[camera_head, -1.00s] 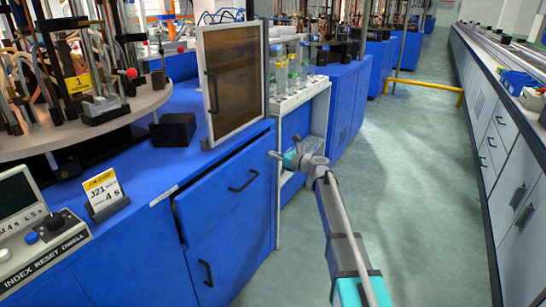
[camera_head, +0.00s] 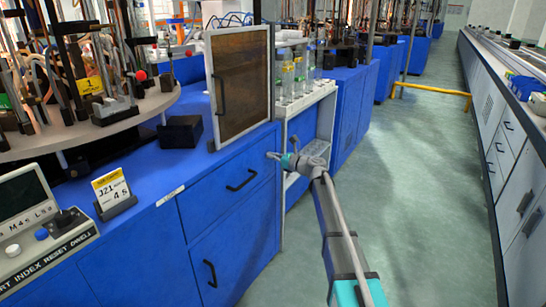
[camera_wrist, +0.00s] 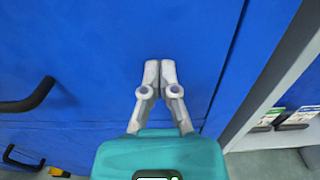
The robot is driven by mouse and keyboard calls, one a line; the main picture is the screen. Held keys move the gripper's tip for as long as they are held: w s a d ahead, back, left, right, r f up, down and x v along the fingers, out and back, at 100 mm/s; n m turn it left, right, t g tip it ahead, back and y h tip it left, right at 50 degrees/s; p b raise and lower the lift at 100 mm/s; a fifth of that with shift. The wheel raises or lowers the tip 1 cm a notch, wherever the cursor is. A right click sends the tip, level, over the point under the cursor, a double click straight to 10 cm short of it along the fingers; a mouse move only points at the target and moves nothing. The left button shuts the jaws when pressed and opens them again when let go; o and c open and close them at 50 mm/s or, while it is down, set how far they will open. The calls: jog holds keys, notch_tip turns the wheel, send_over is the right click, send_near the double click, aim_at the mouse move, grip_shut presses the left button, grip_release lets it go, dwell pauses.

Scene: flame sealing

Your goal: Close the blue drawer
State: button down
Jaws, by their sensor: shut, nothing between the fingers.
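The blue drawer (camera_head: 215,196) is the upper front of the blue cabinet, with a black bar handle (camera_head: 241,181). In the head view its front looks flush with the cabinet, with only thin seams around it. My gripper (camera_head: 271,156) is at the drawer's upper right end, shut and empty. In the wrist view the two grey fingers (camera_wrist: 160,64) are together in front of the blue drawer front (camera_wrist: 90,75). Its handle (camera_wrist: 28,98) is to their left. Whether the fingertips touch the front I cannot tell.
A cabinet door with a handle (camera_head: 210,273) is below the drawer. A framed brown panel (camera_head: 240,83) stands on the cabinet top. A white shelf with bottles (camera_head: 302,98) is right of the cabinet.

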jog(key=v, duration=1.2)
jog(key=shift+a, duration=0.15)
jog(key=x, duration=1.1)
jog(key=shift+s, duration=0.1)
dwell(0.7)
